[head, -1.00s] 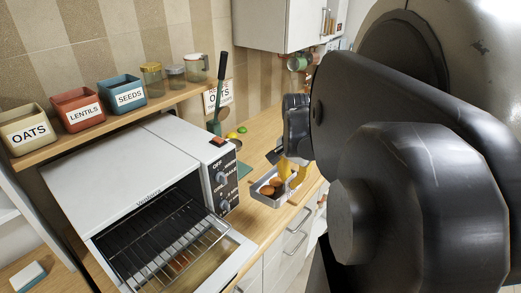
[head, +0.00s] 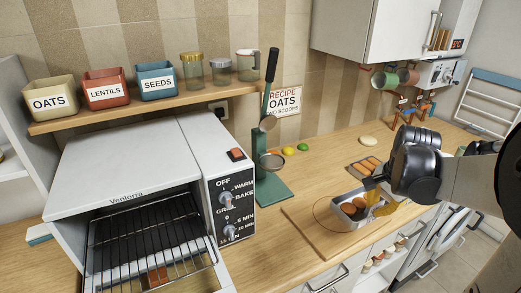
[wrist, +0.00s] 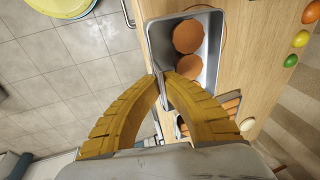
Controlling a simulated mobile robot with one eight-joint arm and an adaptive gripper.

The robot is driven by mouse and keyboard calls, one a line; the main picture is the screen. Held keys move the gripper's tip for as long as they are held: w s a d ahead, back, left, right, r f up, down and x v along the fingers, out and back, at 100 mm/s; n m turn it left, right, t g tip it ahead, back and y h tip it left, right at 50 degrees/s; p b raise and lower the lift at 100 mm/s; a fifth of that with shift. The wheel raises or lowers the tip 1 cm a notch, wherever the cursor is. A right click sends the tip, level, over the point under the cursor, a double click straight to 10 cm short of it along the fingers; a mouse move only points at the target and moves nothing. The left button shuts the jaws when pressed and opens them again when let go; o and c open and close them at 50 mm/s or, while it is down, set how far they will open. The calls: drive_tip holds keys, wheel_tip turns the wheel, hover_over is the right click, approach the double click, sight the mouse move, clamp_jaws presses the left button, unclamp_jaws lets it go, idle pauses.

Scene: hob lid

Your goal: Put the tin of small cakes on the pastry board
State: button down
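The tin of small cakes (head: 336,213) is a grey metal rectangular tin with brown round cakes. It also shows in the wrist view (wrist: 208,74). The pastry board (head: 306,226) is a pale wooden board with a thin circle marked on it. The tin is over the right part of this board; I cannot tell whether its base touches the wood. My gripper (head: 376,203) has yellow fingers at the tin's right side. In the wrist view the fingertips (wrist: 165,78) close on one wall of the tin. The finger contact is partly hidden in the head view.
A toaster oven (head: 150,190) with an open front stands left. A green stand (head: 273,188) is behind the board. A tray of long brown pieces (head: 364,166), a lemon (head: 289,150) and a lime (head: 303,147) lie farther back. Counter behind the board is partly clear.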

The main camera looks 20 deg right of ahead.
sight(356, 197)
drive_tip(key=w+f+b, duration=0.1)
drive_tip(key=w, duration=0.1)
drive_tip(key=w+f, duration=0.2)
drive_tip(key=w, duration=0.1)
drive_tip(key=w+f+b, duration=0.1)
drive_tip(key=w+f, duration=0.1)
drive_tip(key=w, duration=0.1)
drive_tip(key=shift+d+b, duration=0.1)
drive_tip(key=shift+b, duration=0.2)
drive_tip(key=x, duration=0.1)
drive_tip(key=b+x, duration=0.2)
drive_tip(key=x, duration=0.1)
drive_tip(key=shift+s+f, duration=0.15)
drive_tip(key=shift+s, duration=0.2)
drive_tip(key=shift+a, duration=0.25)
drive_tip(key=c, duration=2)
unclamp_jaws()
drive_tip(key=shift+f, duration=0.1)
drive_tip(key=shift+c, duration=0.2)
drive_tip(key=o, duration=0.4)
